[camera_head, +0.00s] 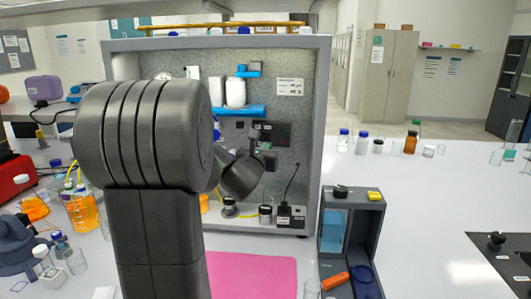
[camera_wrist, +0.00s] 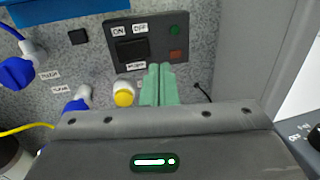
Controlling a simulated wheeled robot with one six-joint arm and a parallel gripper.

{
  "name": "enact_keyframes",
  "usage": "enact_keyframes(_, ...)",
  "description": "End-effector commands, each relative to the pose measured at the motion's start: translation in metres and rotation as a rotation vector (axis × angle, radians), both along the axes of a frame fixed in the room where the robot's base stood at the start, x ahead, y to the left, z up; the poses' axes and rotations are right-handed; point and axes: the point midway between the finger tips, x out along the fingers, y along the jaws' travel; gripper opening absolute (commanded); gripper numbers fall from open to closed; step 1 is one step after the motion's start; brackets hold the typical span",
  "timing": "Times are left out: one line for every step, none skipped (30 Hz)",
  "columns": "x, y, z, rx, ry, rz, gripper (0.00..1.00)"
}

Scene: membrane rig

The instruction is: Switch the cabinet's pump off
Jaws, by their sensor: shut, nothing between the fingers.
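The pump's dark switch panel (camera_wrist: 153,20) is on the cabinet's grey back wall, and it also shows in the head view (camera_head: 284,130). Its black rocker switch (camera_wrist: 131,49) sits below the ON and OFF labels, ON at left and OFF at right. Which side is pressed I cannot tell. A green lamp (camera_wrist: 174,30) and a dull orange-red lamp (camera_wrist: 176,55) are at its right. My gripper (camera_wrist: 160,68) is shut and empty, its pale green fingers just below and right of the switch in the picture. Contact with the panel cannot be told. My arm hides part of the cabinet in the head view.
A yellow-capped white fitting (camera_wrist: 124,95) is left of my fingers, and a blue valve (camera_wrist: 17,72) is farther left. The cabinet's right side wall (camera_head: 318,120) stands close by. A black cable hangs below the panel to a power box (camera_head: 291,217).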

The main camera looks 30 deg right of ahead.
Motion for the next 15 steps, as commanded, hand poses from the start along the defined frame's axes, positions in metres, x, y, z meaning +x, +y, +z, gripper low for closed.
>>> enact_keyframes(-0.009, 0.003, -0.003, 0.000, 0.000, -0.001, 0.00)
enact_keyframes(-0.013, 0.005, -0.003, -0.001, -0.001, -0.001, 0.00)
enact_keyframes(-0.019, 0.007, -0.003, 0.001, -0.001, -0.001, 0.00)
enact_keyframes(-0.024, 0.009, -0.004, 0.001, -0.001, -0.001, 0.00)
enact_keyframes(-0.029, 0.010, -0.003, 0.001, -0.001, -0.001, 0.00)
enact_keyframes(-0.035, 0.012, -0.003, 0.001, -0.001, -0.001, 0.00)
enact_keyframes(-0.039, 0.014, -0.003, 0.001, -0.001, -0.001, 0.00)
enact_keyframes(-0.043, 0.015, -0.003, 0.001, -0.001, -0.001, 0.00)
enact_keyframes(-0.048, 0.017, -0.002, 0.000, -0.001, -0.001, 0.00)
enact_keyframes(-0.051, 0.018, -0.003, 0.000, 0.000, -0.001, 0.00)
enact_keyframes(-0.054, 0.019, -0.002, 0.000, 0.000, -0.001, 0.00)
enact_keyframes(-0.058, 0.021, -0.002, 0.000, 0.000, -0.001, 0.00)
enact_keyframes(-0.060, 0.022, -0.002, 0.001, 0.000, -0.001, 0.00)
enact_keyframes(-0.062, 0.023, -0.002, 0.001, 0.000, -0.001, 0.00)
enact_keyframes(-0.065, 0.023, -0.002, 0.002, 0.001, -0.001, 0.00)
